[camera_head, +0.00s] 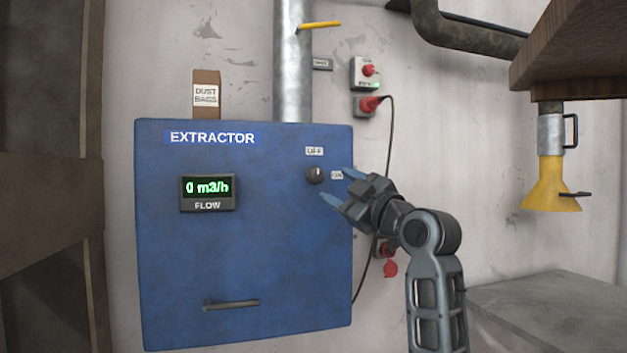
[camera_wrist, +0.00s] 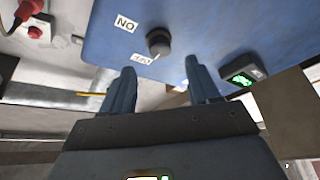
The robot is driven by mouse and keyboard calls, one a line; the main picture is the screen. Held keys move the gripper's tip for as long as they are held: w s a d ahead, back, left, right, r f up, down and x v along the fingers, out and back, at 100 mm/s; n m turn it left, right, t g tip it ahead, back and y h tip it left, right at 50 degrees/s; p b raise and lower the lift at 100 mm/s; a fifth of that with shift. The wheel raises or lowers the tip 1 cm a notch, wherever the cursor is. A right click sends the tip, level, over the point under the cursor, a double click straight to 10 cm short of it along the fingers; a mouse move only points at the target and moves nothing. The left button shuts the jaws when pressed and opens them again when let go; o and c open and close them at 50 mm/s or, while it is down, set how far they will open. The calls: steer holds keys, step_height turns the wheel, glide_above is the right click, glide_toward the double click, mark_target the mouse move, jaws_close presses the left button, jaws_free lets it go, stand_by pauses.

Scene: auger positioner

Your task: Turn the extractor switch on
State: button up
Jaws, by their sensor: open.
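The extractor (camera_head: 170,280) is a blue box on the wall in the head view. Its switch is a dark round knob (camera_head: 315,175) at the upper right of the front. An OFF label (camera_head: 314,151) is above the knob and an ON label (camera_head: 337,175) is to its right. The knob's small light mark seems to point up toward OFF. The flow display (camera_head: 208,188) reads 0 m3/h. My gripper (camera_head: 338,184) is open and empty, close to the knob at its right. In the wrist view the knob (camera_wrist: 158,42) lies beyond and between the open fingertips (camera_wrist: 160,65), apart from them.
A metal duct (camera_head: 293,70) with a yellow lever rises above the box. A yellow funnel (camera_head: 552,188) hangs further right. The box has a handle (camera_head: 230,304) low down.

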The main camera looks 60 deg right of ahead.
mark_target(319, 176)
steer(key=p+x, duration=0.1)
steer(key=x, duration=0.5)
steer(key=shift+w+d, duration=0.1)
steer(key=shift+w, duration=0.2)
steer(key=shift+c, duration=0.3)
steer(key=c, duration=1)
